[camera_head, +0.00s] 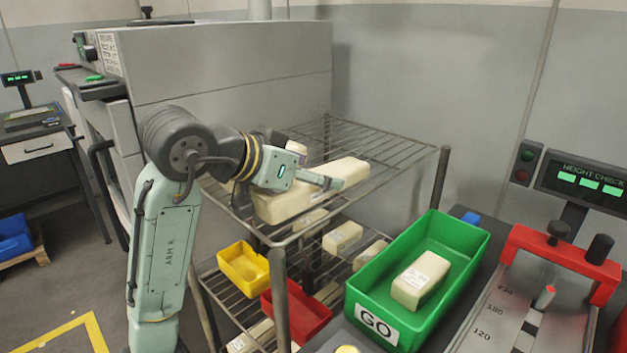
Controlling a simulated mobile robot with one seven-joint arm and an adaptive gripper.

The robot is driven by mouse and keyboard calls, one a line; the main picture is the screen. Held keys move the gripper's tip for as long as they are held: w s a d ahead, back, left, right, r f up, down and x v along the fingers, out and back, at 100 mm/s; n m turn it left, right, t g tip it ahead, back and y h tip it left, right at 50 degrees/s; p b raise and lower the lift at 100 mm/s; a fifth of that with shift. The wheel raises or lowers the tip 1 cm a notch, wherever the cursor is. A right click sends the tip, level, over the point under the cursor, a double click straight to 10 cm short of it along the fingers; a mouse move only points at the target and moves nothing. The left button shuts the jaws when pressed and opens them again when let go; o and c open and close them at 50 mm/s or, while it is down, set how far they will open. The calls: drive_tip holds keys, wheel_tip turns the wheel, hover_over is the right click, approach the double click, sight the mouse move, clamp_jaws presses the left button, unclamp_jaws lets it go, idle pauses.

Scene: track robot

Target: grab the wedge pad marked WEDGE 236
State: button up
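Several beige wedge pads show, but no WEDGE 236 marking can be read at this size. A long beige pad (282,208) lies on the top shelf of the wire rack, under and beside my gripper (330,183), partly hidden by it. Another pad (297,147) shows behind my gripper. My gripper is level, pointing right, just above or against the long pad; contact and finger opening cannot be made out. A labelled pad (420,280) lies in the green GO bin (462,240). More pads, such as one pad (342,237), lie on the lower shelf.
The wire rack (400,152) has free room at its top right. A yellow bin (243,268) and a red bin (302,318) sit on the lower level. A height-check gauge with a red bridge (560,252) stands at right. A large grey machine (240,70) is behind.

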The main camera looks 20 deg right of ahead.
drive_tip(key=c, duration=1.3)
drive_tip(key=shift+r, duration=0.2)
